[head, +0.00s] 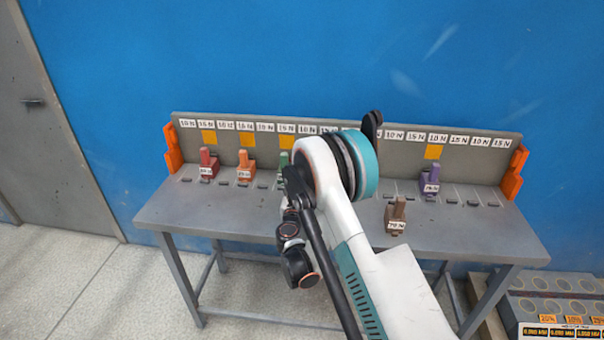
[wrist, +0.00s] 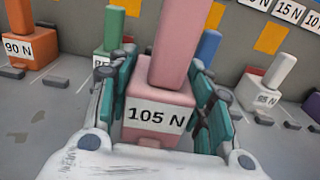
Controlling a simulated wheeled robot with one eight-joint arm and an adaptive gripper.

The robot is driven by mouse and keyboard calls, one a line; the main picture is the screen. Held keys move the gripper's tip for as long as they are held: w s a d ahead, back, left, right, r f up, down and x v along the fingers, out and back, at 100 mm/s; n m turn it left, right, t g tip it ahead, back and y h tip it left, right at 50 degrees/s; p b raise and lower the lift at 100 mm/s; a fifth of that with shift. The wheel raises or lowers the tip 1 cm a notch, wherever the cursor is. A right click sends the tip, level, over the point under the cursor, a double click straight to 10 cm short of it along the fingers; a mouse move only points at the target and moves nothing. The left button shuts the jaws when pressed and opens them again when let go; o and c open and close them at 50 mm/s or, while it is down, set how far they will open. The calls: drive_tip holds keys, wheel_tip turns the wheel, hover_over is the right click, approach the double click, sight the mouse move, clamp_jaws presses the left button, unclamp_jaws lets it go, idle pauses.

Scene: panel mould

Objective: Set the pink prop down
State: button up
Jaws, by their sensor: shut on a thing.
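The pink prop (wrist: 172,60) is a block with an upright post and a "105 N" label, in the middle of the wrist view. My gripper (wrist: 163,100) is shut on it, with teal fingers on both sides of its base. The prop looks upright; whether its underside touches the table cannot be told. In the head view my arm hides the prop and the gripper. The grey table (head: 190,215) has a back panel with a row of force labels and several orange squares.
A red prop (head: 208,163), an orange prop (head: 245,170) and a green prop (head: 284,159) stand at left. A purple prop (head: 430,182) and a brown prop (head: 396,214) stand at right.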

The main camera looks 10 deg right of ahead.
drive_tip(key=b+x, duration=0.3)
drive_tip(key=x, duration=1.1)
drive_tip(key=shift+w+d+f+b, duration=0.15)
drive_tip(key=shift+w+b, duration=0.05)
drive_tip(key=shift+b, duration=0.2)
wheel_tip(320, 180, down, 4)
drive_tip(key=shift+r+b, duration=0.2)
drive_tip(key=shift+b, duration=0.85)
drive_tip(key=shift+r, duration=0.1)
drive_tip(key=o, duration=1.1)
drive_tip(key=shift+c, duration=0.2)
